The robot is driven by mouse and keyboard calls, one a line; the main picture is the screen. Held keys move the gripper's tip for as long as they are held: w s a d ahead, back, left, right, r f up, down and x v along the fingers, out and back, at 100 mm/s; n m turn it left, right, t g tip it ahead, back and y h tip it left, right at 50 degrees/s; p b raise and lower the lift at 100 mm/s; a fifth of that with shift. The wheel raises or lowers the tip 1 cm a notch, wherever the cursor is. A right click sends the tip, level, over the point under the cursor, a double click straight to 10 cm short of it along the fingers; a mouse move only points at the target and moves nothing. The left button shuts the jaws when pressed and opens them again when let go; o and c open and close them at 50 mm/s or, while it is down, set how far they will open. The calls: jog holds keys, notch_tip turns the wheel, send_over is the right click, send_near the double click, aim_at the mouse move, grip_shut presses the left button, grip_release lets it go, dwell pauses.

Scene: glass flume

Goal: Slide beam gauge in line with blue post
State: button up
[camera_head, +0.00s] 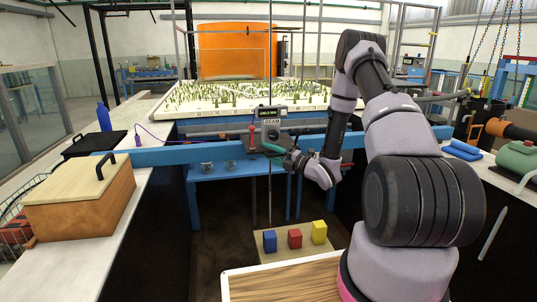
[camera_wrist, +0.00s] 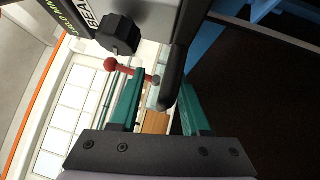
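The beam gauge (camera_head: 271,127) is a grey unit with a "BEAM" label and a small display, mounted on the long blue beam (camera_head: 180,154). A thin vertical rod passes by it. In the wrist view the gauge (camera_wrist: 150,25) fills the top, with a black knob (camera_wrist: 118,34), a red-ball lever (camera_wrist: 111,64) and a black bar handle (camera_wrist: 172,78). My gripper (camera_wrist: 160,80) has its teal fingers apart. The handle lies between them, nearer the right finger; contact is unclear. In the head view my gripper (camera_head: 273,149) is at the gauge's front. A blue block (camera_head: 270,241) stands below, slightly left of centre.
The blue block shares a small board with a red block (camera_head: 295,238) and a yellow block (camera_head: 319,232). A model bed with green stalks (camera_head: 240,97) lies behind the beam. A wooden box (camera_head: 80,200) and blue bottle (camera_head: 104,117) stand on the left counter.

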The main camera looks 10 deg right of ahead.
jog(key=shift+d+f, duration=0.1)
jog(key=shift+f, duration=0.05)
jog(key=shift+s+d, duration=0.2)
jog(key=v, duration=1)
jog(key=shift+s, duration=0.1)
